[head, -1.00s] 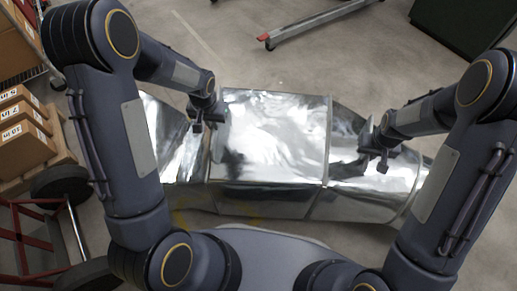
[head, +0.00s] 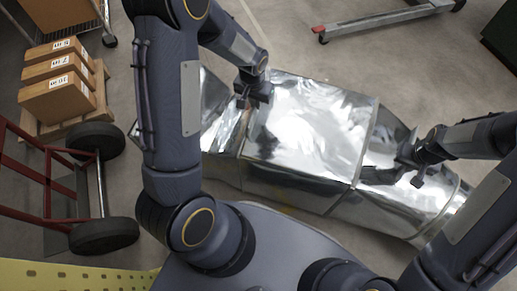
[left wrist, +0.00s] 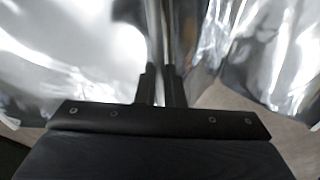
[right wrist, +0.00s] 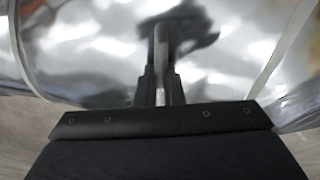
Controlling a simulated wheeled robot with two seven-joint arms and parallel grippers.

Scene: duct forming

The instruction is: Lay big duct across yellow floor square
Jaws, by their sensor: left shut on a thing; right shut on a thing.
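The big duct (head: 310,125) is a long shiny sheet-metal body with angled ends. It lies slanted in front of my base, from upper left to lower right in the head view. My left gripper (head: 243,98) is shut on a seam near its left section; the left wrist view shows the seam between the fingers (left wrist: 161,75). My right gripper (head: 408,165) is shut on a raised metal edge towards its right end, also between the fingers in the right wrist view (right wrist: 164,75). Whether the duct touches the floor is unclear. The yellow floor square is not clearly visible.
A red hand truck (head: 45,185) with black wheels stands at the left, near boxes on a pallet (head: 60,125). A yellow perforated beam (head: 70,275) is at lower left. A grey metal frame (head: 385,22) with casters stands at the back. Concrete is bare behind the duct.

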